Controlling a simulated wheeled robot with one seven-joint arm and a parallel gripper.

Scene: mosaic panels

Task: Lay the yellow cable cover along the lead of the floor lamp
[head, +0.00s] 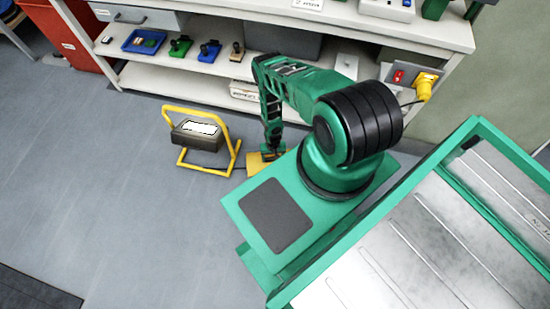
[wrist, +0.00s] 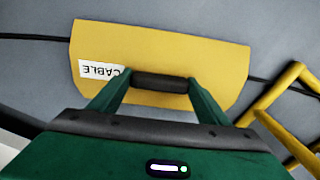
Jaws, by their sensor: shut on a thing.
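The yellow cable cover (wrist: 165,45), a flat plate with a white "CABLE" label and a dark bar handle, fills the middle of the wrist view. My gripper (wrist: 160,82) is shut on the handle. In the head view the cover (head: 256,167) shows low at the floor, partly hidden by my arm; whether it touches the floor I cannot tell. The dark lead (wrist: 285,87) comes out from under the cover's left and right ends in the wrist view. The floor lamp (head: 196,133), with a yellow tube frame, stands just left of the cover; its frame (wrist: 285,100) shows at the wrist view's right.
A workbench with a lower shelf (head: 180,83) runs behind, holding trays and small tools. A yellow plug (head: 425,86) sits in a socket box at its right end. The floor (head: 100,190) left and in front of the lamp is clear, with a dark mat at bottom left.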

